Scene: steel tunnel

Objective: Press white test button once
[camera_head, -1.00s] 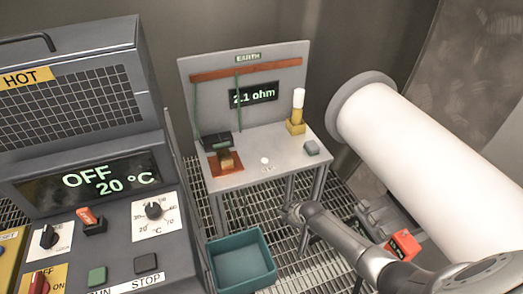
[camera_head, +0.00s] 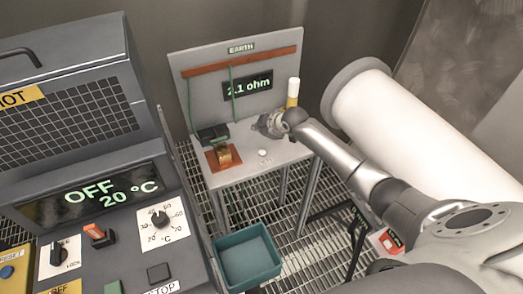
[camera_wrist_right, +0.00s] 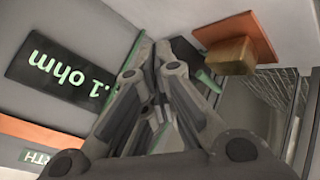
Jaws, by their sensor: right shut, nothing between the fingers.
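The white test button (camera_head: 262,153) is a small round knob near the front edge of the grey earth bench top (camera_head: 240,173). In the head view my right gripper (camera_head: 262,126) is over the bench, farther back than the button and apart from it in the picture. Its height above the bench top is hard to tell. In the right wrist view the gripper's fingers (camera_wrist_right: 155,55) are together with nothing between them. The button does not show there. My left gripper is not in view.
A display (camera_head: 247,87) reading 2.1 ohm is on the back panel. A brass block (camera_head: 224,154) on an orange plate stands left of the button; a yellow and white post (camera_head: 293,90) stands behind my arm. A teal bin (camera_head: 246,262) is below, a large white cylinder right.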

